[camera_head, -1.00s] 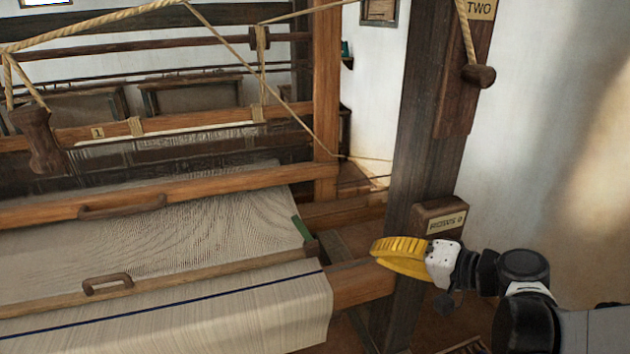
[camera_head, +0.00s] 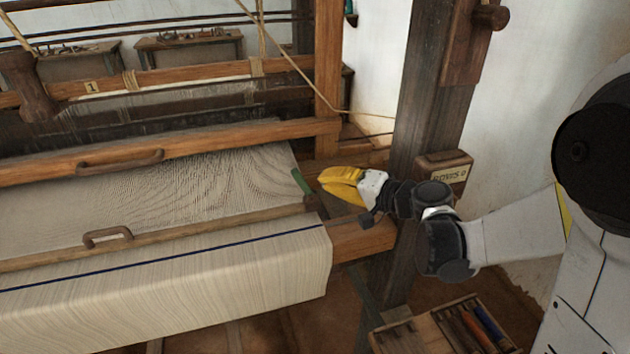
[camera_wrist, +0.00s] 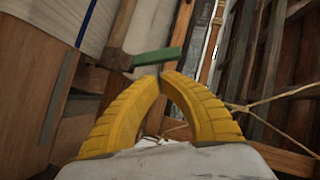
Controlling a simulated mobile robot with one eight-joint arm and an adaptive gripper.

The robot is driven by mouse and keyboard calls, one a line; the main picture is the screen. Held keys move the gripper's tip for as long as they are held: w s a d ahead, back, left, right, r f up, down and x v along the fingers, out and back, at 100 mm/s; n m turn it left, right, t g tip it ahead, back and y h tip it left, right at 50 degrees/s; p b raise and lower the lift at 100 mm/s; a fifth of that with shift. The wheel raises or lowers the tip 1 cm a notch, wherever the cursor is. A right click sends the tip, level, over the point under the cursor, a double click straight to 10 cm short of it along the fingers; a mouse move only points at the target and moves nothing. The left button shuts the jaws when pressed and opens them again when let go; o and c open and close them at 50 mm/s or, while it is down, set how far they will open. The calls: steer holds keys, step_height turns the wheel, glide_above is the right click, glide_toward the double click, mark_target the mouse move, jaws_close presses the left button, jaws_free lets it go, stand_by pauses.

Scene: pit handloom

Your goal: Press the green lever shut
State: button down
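The green lever (camera_head: 303,181) is a short flat bar at the right end of the loom's front wooden bar, beside the cloth edge. It also shows in the wrist view (camera_wrist: 157,58), just beyond my fingertips, fixed at its left end to a brown wooden piece. My gripper (camera_head: 323,180) has yellow ribbed fingers. In the wrist view its fingertips (camera_wrist: 162,75) meet, with nothing between them. They are close to the lever, to its right in the head view; I cannot tell whether they touch it.
The loom's cloth (camera_head: 170,270) fills the left. A dark upright post (camera_head: 428,110) with a labelled wooden box (camera_head: 445,168) stands behind my wrist. A tray of coloured sticks (camera_head: 445,325) lies low at the right. A rope (camera_head: 290,50) crosses above the loom.

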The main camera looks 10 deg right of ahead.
mark_target(303, 179)
steer(key=shift+x, duration=2.05)
steer(key=shift+s+a+r+n+h+p, duration=0.15)
steer(key=shift+a+n+h+p, duration=0.2)
steer(key=shift+a+n+h, duration=0.35)
steer(key=shift+s+a+n+g+h+p, duration=0.15)
steer(key=shift+a+n+g+h+p, duration=0.15)
steer(key=shift+a+n+h+p, duration=0.3)
steer(key=shift+s+a+f+n+h, duration=0.1)
steer(key=shift+a+f+n+h, duration=0.3)
steer(key=shift+n+h, duration=0.3)
steer(key=shift+s+a+f+n+h, duration=0.1)
steer(key=shift+a+f+n+h, duration=0.15)
steer(key=shift+a+n+h, duration=0.35)
steer(key=shift+f, duration=0.15)
steer(key=shift+a+f, duration=0.15)
steer(key=shift+s+a+f+b, duration=0.1)
steer(key=shift+a+f+b, duration=0.45)
steer(key=shift+b, duration=0.15)
steer(key=shift+f, duration=0.1)
